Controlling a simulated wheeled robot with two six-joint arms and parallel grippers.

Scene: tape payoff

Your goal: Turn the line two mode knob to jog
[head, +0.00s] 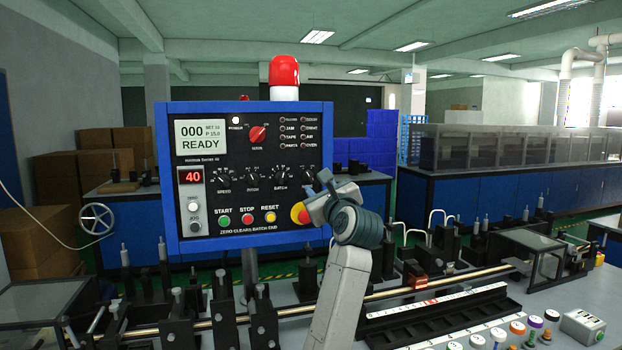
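A blue-framed control panel (163,215) stands at centre left. Its black face carries a red main knob (258,134) and a row of small black knobs: speed (223,176), pitch (252,174) and batch (281,173). A further knob near the right end of the row is partly hidden behind my gripper. I cannot make out which knob is the line two mode knob or read a jog mark.
Green start (224,222), red stop (247,219) and yellow reset (270,216) buttons line the panel's bottom. A red beacon (284,72) tops it. Below runs a brass-coloured rod (410,290) through black stands. Several coloured-top cylinders stand at the bottom right.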

